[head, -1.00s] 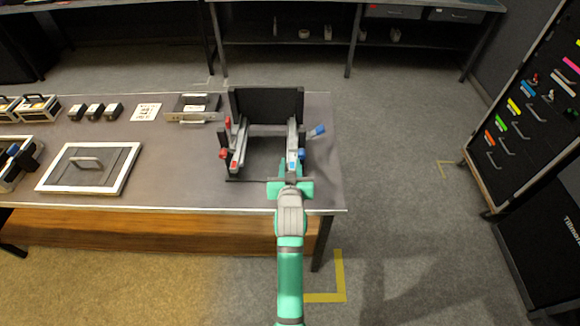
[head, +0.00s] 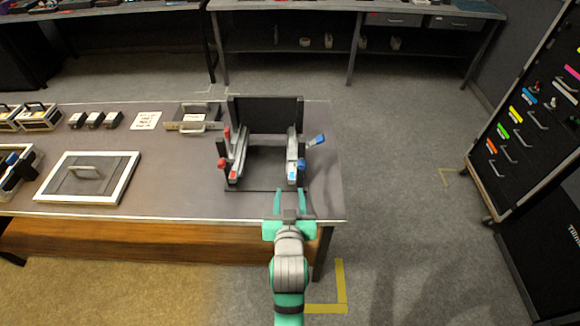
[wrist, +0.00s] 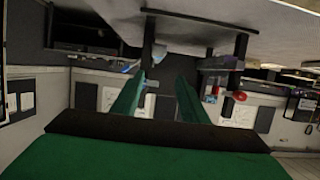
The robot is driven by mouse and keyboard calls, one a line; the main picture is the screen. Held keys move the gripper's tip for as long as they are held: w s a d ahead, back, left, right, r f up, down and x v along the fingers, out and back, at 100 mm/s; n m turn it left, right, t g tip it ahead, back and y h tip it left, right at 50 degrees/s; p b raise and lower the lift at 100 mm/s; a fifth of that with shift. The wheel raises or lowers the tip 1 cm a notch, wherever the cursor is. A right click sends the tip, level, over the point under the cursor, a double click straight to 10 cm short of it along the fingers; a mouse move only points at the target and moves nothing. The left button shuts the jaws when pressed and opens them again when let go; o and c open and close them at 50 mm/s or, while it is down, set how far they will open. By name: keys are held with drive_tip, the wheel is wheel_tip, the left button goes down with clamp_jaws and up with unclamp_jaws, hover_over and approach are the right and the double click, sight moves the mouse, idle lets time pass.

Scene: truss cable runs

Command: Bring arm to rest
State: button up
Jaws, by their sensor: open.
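My gripper (head: 290,203) is open, its two teal fingers apart with nothing between them. It is at the front edge of the table, just in front of the black fixture (head: 265,110) with two grey rails. The left rail (head: 240,153) carries red-ended parts and the right rail (head: 295,152) carries blue-ended parts. In the wrist view the two green fingers (wrist: 157,97) stand apart, and the fixture's red knob (wrist: 238,96) shows beyond them to the right.
The table (head: 175,180) holds a white-framed panel with a handle (head: 88,178), small black boxes (head: 94,120), a paper card (head: 146,120) and a handled plate (head: 193,126). The floor between is clear.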

drive_tip(key=s+f, duration=0.4)
drive_tip(key=s, duration=0.4)
drive_tip(key=s+f, duration=0.4)
drive_tip(key=s, duration=0.4)
drive_tip(key=s+r+t, duration=0.1)
drive_tip(key=s+r, duration=0.2)
drive_tip(key=s, duration=1.7)
drive_tip(key=shift+s+d, duration=0.25)
